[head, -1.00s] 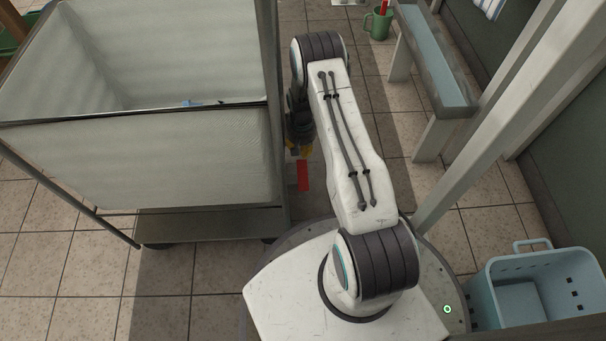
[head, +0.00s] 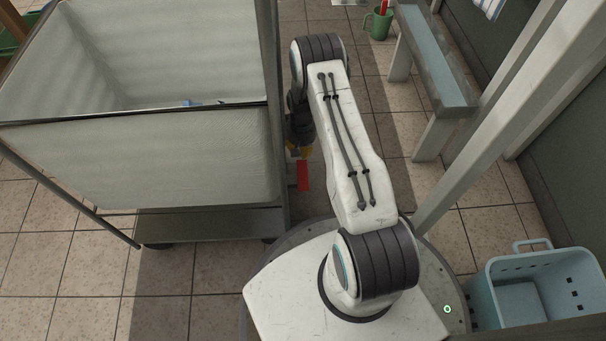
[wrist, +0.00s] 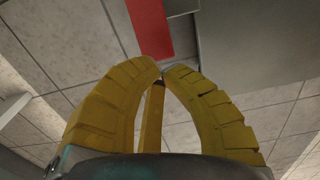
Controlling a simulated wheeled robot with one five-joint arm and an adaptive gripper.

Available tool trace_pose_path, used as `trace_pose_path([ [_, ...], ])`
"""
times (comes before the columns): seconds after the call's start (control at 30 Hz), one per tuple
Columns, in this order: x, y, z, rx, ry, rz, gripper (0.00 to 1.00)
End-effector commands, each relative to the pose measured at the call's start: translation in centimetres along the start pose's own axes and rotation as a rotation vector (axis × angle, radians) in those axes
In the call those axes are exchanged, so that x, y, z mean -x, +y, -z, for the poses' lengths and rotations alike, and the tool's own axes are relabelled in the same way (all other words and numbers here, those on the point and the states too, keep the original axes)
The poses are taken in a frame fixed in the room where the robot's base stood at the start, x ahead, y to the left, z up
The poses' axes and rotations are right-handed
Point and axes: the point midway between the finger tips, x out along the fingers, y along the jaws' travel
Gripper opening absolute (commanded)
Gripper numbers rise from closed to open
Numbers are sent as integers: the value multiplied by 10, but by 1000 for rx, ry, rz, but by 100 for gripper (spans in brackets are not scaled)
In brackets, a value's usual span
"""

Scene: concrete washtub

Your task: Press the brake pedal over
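The brake pedal, a flat red bar (head: 303,176), sticks out low beside the right side of the cart, near its front corner. In the wrist view the red bar (wrist: 151,27) lies just beyond my fingertips, next to a grey panel. My gripper (wrist: 162,70) has yellow ribbed fingers whose tips come together with nothing visible held between them. A narrow yellow strip shows behind the fingers. In the head view my gripper (head: 302,152) is mostly hidden by my arm and sits just above the far end of the pedal. I cannot tell whether they touch.
The cart (head: 190,160) with pale fabric sides stands close on the left. A pale blue basket (head: 540,290) is at the lower right, beside a white post (head: 500,120).

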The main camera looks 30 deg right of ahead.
Motion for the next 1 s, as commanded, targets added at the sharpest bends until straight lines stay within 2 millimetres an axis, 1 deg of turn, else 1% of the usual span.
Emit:
trace_pose_path([
  [1.0,-18,0,0,0,0,0,0],
])
